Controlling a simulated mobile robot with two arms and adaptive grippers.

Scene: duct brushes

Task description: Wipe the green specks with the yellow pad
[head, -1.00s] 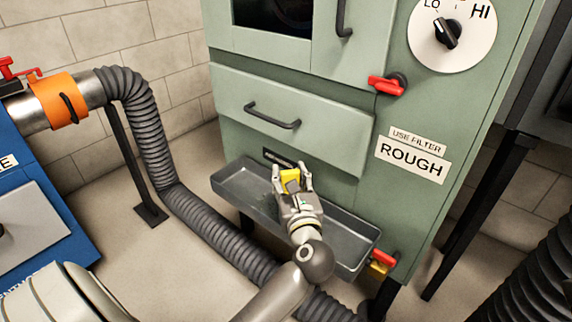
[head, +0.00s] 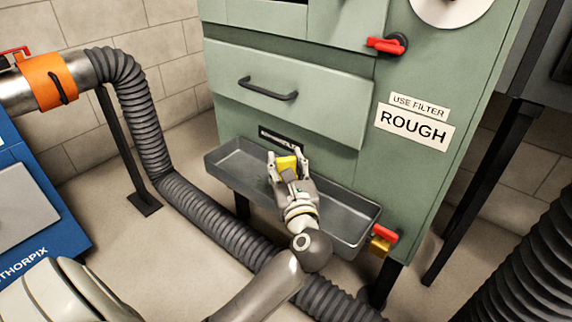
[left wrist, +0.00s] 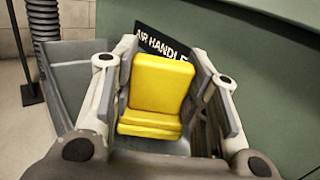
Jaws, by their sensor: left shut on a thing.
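The yellow pad (head: 287,165) is held between the fingers of my left gripper (head: 288,170). It also fills the middle of the left wrist view (left wrist: 157,95), with a finger of the gripper (left wrist: 160,100) on each side. The gripper is over the grey tray (head: 232,164) at the front of the green cabinet, close to the cabinet face. I cannot make out any green specks in these frames; the pad and gripper hide part of the tray and cabinet. My right gripper is not in view.
The green cabinet (head: 300,120) has a drawer with a black handle (head: 267,90) above the tray. A red-handled valve (head: 385,234) sits at the tray's right end. A ribbed grey hose (head: 210,213) runs along the floor at left and in front. A black "AIR HANDLE..." label (left wrist: 163,43) is behind the pad.

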